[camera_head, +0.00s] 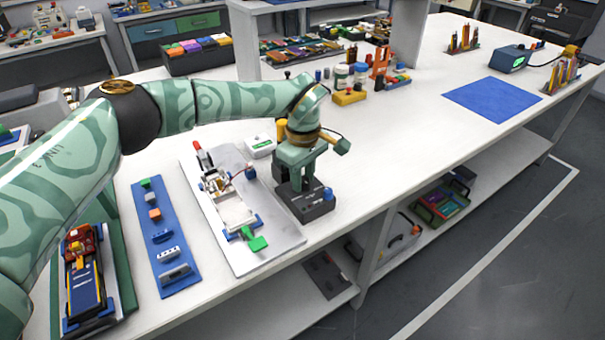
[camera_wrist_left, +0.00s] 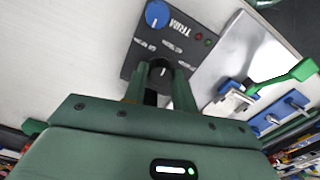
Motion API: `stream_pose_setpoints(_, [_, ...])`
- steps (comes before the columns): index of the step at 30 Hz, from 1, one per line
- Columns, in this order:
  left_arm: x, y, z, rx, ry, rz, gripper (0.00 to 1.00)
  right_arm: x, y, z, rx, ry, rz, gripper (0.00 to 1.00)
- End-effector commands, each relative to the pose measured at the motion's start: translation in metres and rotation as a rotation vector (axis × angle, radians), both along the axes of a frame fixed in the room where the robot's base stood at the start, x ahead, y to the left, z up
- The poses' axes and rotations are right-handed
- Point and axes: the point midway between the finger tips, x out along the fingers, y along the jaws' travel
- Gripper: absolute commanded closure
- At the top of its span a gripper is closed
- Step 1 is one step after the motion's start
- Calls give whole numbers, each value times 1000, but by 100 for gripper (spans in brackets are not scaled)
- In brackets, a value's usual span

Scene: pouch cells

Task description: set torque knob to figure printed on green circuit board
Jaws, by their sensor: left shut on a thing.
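A dark control box (camera_head: 318,207) stands at the right edge of a grey plate. It carries a blue knob (camera_head: 328,193), also in the left wrist view (camera_wrist_left: 157,14), beside lettering that looks like TRIM. My left gripper (camera_head: 293,182) points down at the box. In the left wrist view its fingers (camera_wrist_left: 160,88) are shut on a black knob (camera_wrist_left: 160,70) with a light pointer line. Small print around this knob is too blurred to read. I cannot make out a green circuit board with a printed figure. My right gripper is not in view.
The grey plate (camera_head: 285,236) holds a white fixture with a green handle (camera_head: 257,243). A white box with a green display (camera_head: 260,147) stands behind. A blue mat (camera_head: 164,268) with small parts lies left. The bench is clear toward the blue sheet (camera_head: 492,100).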

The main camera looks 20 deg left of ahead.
Motion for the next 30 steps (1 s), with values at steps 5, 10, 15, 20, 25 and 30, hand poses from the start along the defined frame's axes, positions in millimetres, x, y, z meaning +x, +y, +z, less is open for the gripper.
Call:
stream_pose_setpoints(5, [1,0,2,-1,-3,-60,96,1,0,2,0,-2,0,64])
stream_pose_setpoints(10, [1,0,1,-1,-3,-87,96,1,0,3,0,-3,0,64])
stream_pose_setpoints(15, [1,-1,1,-1,-3,-93,96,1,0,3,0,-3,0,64])
stream_pose_setpoints(20, [1,-1,1,-1,-3,-92,96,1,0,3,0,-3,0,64])
stream_pose_setpoints(25, [1,0,1,-1,-3,-92,51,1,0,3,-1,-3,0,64])
stream_pose_setpoints(30, [1,0,1,-1,-2,-92,51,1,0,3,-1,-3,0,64])
